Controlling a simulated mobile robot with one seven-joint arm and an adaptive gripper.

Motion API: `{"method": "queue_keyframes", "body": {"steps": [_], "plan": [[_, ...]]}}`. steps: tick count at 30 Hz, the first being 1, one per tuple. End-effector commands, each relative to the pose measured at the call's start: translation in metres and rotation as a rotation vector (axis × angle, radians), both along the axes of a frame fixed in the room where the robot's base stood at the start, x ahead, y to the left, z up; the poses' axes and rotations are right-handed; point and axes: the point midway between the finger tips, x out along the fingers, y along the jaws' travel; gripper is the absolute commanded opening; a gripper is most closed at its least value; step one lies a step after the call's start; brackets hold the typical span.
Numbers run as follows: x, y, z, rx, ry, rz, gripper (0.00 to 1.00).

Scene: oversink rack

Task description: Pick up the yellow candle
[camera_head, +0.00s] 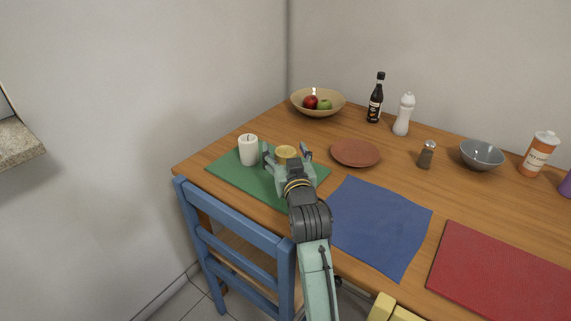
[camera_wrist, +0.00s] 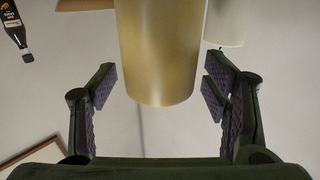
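The yellow candle (camera_head: 286,152) stands on the green placemat (camera_head: 228,171), its lower part hidden by my gripper (camera_head: 286,158). In the wrist view the yellow candle (camera_wrist: 160,45) fills the upper middle as a smooth yellow cylinder. My gripper (camera_wrist: 160,88) is open, with one finger on each side of the candle's near end. Gaps show between the candle and both finger pads, so nothing is held.
A white candle (camera_head: 248,150) stands just left of my gripper and shows behind the right finger in the wrist view (camera_wrist: 226,22). A red-brown plate (camera_head: 355,152) lies to the right. A blue chair (camera_head: 238,240) stands at the near table edge.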

Motion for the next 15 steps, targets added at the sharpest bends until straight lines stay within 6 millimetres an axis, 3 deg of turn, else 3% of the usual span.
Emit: {"method": "queue_keyframes", "body": {"steps": [15], "plan": [[-0.0004, -0.0003, 0.0002, 0.000, 0.000, 0.000, 0.34]]}}
